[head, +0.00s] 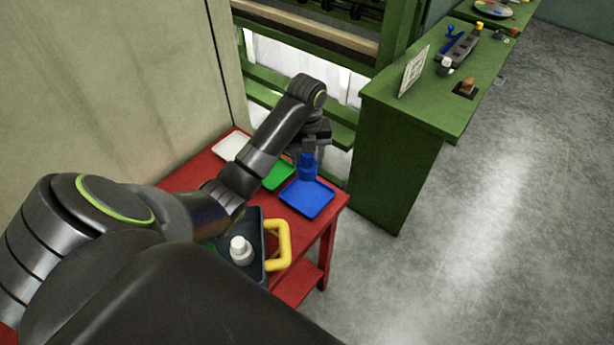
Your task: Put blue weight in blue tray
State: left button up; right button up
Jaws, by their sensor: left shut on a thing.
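The blue weight (307,168) is over the blue tray (318,203), near the tray's back edge. From this view I cannot tell whether its base touches the tray. The blue tray lies on the red table (334,201) at its right end. My left gripper (309,153) is above the tray, pointing down and shut on the top of the blue weight. The fingertips are small and dark here, partly hidden by the wrist. My right gripper is not in view.
A green tray (279,176) and a white tray (231,146) lie farther left on the red table. A dark carrier with a yellow handle (284,245) and a white weight (241,250) stands nearer. A green bench (415,115) stands right; grey floor is open.

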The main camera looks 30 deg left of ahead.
aim_at(307, 169)
pick_arm(q)
notch_tip(307, 169, down, 5)
jog(key=b, duration=0.5)
jog(key=shift+f, duration=0.65)
jog(key=shift+f+p, duration=0.4)
jog(key=shift+f, duration=1.4)
jog(key=o, duration=1.1)
jog(key=shift+f, duration=0.15)
jog(key=shift+o, duration=0.2)
